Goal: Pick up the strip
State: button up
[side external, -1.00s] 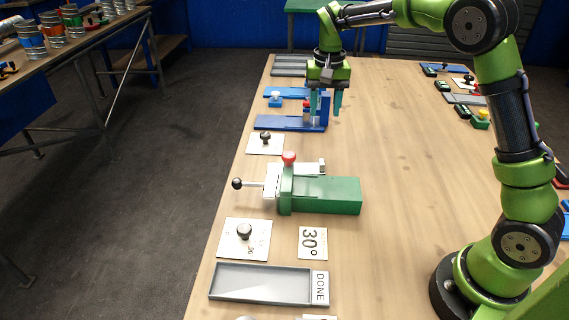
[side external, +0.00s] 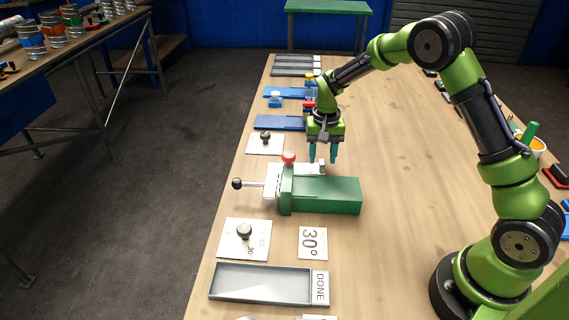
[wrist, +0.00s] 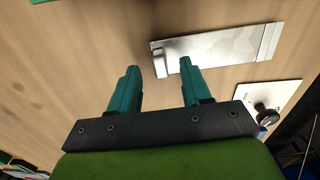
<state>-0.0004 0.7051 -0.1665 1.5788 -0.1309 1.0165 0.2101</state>
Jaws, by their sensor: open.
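The strip is a flat silver metal piece (wrist: 220,48) with a small raised tab at its left end in the wrist view. In the side view the strip (side external: 306,168) lies just behind the green fixture, its upright tab at the right end. The green fixture (side external: 325,195) has a red knob on top and a black-knobbed rod at its left. My gripper (side external: 323,158) is open and empty, pointing down close to the tab. In the wrist view my gripper (wrist: 160,66) has its fingers on either side of the tab's line, and the right finger overlaps the strip's near edge.
A white plate with a black knob (side external: 258,148) lies behind the fixture; another (side external: 232,248) lies in front. A "30°" card (side external: 312,243) and a grey tray with a DONE label (side external: 262,286) are at the front. The table right of the fixture is clear.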

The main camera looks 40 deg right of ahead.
jog(key=shift+f, duration=0.95)
jog(key=shift+c, duration=0.2)
grip_shut()
jog(key=shift+r, duration=0.1)
notch_tip(320, 180, up, 17)
dwell(0.5)
